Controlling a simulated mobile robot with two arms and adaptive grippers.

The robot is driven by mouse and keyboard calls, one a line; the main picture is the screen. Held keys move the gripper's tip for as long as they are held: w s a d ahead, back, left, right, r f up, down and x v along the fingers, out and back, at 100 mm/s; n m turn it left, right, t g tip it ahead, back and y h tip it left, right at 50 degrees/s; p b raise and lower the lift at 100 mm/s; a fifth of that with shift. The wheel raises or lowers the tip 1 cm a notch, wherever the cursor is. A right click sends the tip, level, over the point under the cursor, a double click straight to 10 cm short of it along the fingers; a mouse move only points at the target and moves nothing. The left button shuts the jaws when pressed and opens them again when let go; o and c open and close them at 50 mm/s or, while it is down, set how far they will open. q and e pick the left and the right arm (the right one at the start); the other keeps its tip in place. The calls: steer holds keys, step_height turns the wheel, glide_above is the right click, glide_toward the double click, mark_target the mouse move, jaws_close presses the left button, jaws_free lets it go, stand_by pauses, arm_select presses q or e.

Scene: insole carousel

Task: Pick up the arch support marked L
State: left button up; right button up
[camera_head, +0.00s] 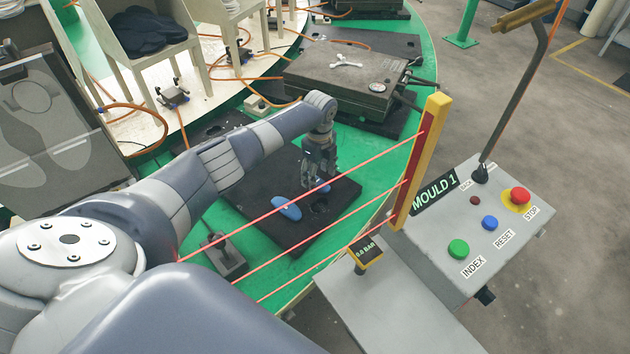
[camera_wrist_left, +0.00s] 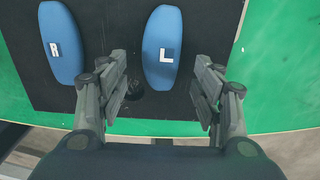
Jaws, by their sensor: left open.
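The arch support marked L (camera_wrist_left: 163,40) is a blue oval pad with a white L label. In the left wrist view it lies on a black plate (camera_wrist_left: 108,20), its near end between my left gripper's fingers (camera_wrist_left: 162,78). The fingers are open, one on each side, and hold nothing. In the head view my left gripper (camera_head: 318,172) points down over the plate (camera_head: 265,235). A blue pad (camera_head: 323,187) shows just below the fingers, partly hidden; its letter is unreadable there. Whether the fingers are at pad height I cannot tell. My right gripper is not in view.
A second blue pad marked R (camera_wrist_left: 62,42) lies left of it. Red beams cross in front of my arm to a yellow post (camera_head: 424,150). A control box (camera_head: 480,235) stands at right. A closed dark mould (camera_head: 345,82) lies behind the gripper.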

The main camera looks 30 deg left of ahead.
arm_select(q)
steer(key=shift+f, duration=1.3)
steer(key=c, duration=0.9)
steer(key=shift+o, duration=0.2)
steer(key=shift+r, duration=0.15)
